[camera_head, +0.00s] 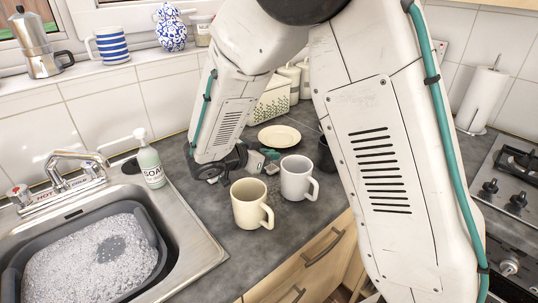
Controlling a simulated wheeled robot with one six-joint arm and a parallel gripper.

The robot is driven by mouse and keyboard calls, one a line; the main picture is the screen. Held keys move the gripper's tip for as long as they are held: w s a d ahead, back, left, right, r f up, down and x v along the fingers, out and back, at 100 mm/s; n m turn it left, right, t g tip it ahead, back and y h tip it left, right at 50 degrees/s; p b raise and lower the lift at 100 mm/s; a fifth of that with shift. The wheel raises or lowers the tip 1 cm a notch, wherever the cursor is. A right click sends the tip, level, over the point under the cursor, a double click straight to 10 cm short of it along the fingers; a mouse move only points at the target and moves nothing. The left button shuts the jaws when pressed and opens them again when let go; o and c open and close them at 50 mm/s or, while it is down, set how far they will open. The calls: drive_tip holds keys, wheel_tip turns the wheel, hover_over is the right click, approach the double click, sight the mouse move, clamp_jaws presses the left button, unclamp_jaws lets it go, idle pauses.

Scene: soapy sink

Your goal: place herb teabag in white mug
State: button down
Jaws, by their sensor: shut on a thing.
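A white mug (296,179) stands upright on the dark grey counter, its handle to the right. A cream mug (251,205) stands in front and to the left of it. My gripper (262,159) comes in from the left, just behind and left of the white mug. It is shut on a small green thing (271,154), which looks like the herb teabag. The teabag is small and partly hidden by the fingers. It appears outside the white mug, near its back left rim. The inside of the white mug shows only in part.
A cream plate (279,136) lies behind the mugs. A dark cup (326,155) stands behind the white mug, partly hidden by my arm. A soap bottle (150,164) stands by the soapy sink (203,262) at left. A stove (510,190) is at right.

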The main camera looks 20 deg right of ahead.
drive_tip(key=c, duration=1.9)
unclamp_jaws()
drive_tip(key=shift+f, duration=0.15)
drive_tip(key=o, duration=0.3)
drive_tip(key=shift+o, duration=0.2)
